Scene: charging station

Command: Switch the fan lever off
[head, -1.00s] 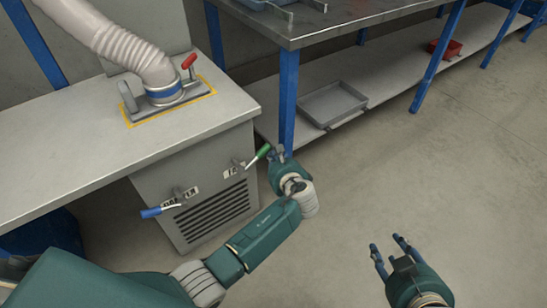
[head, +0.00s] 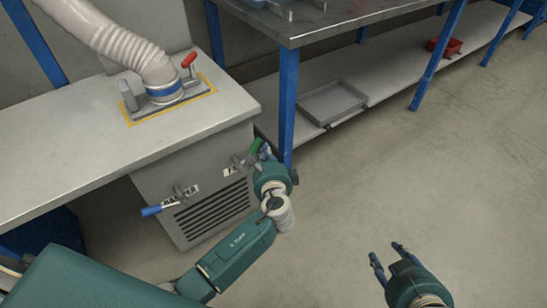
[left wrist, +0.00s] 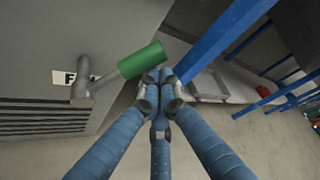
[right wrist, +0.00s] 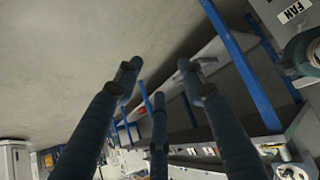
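The fan lever has a green handle (head: 255,146) on a grey metal arm, mounted on the front of the grey cabinet near its right edge. In the left wrist view the green handle (left wrist: 141,60) points up and right from its pivot, beside a partly hidden label starting with F. My left gripper (head: 266,153) is at the handle's right side. In the left wrist view its fingertips (left wrist: 160,88) are drawn together next to the handle's free end; I cannot tell whether they touch it. My right gripper (head: 386,258) is open and empty over the floor.
A blue-handled lever (head: 152,211) sits at the cabinet's left. A red lever (head: 189,61) stands by the hose on the cabinet top. A blue table leg (head: 288,105) is close to my left gripper. The floor at right is clear.

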